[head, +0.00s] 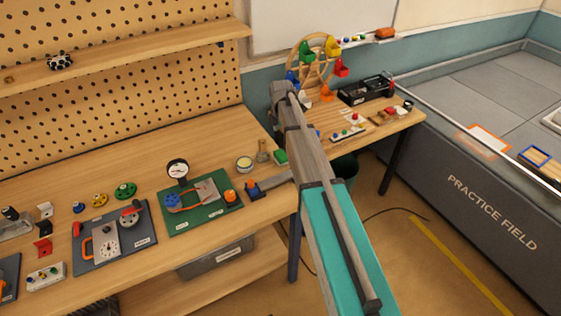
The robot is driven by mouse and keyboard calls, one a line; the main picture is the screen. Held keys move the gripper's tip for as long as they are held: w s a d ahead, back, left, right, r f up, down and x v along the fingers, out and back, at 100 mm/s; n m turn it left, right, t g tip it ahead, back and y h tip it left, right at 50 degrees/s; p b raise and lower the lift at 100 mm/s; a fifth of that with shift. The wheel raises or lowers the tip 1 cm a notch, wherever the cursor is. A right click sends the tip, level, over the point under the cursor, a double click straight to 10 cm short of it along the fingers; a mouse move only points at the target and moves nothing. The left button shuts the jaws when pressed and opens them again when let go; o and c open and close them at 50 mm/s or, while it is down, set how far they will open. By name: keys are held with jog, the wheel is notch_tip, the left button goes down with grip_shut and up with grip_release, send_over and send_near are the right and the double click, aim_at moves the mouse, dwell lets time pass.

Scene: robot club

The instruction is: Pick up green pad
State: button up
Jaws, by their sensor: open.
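A small green block-like pad (280,157) lies on the wooden workbench near its right end. My arm passes close to the right of the pad in this view. My arm rises from the lower right, with a teal link and a grey link reaching up past the bench corner. I cannot make out my gripper; its fingers do not show clearly.
A green board (179,223) with a gauge and parts lies left of the pad. A blue-ended grey tool (253,188) lies near the bench's right edge. A grey board (92,256) is further left. A second table (386,130) stands behind my arm.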

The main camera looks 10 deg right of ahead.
aim_at(281, 153)
jog(key=shift+f+b, duration=2.6)
jog(key=shift+f, duration=0.3)
jog(key=shift+f, duration=0.15)
jog(key=shift+s+f+b, duration=0.1)
jog(key=shift+f+b, duration=2.35)
jog(key=shift+b, duration=0.15)
jog(key=c, duration=1)
jog(key=shift+r, duration=0.15)
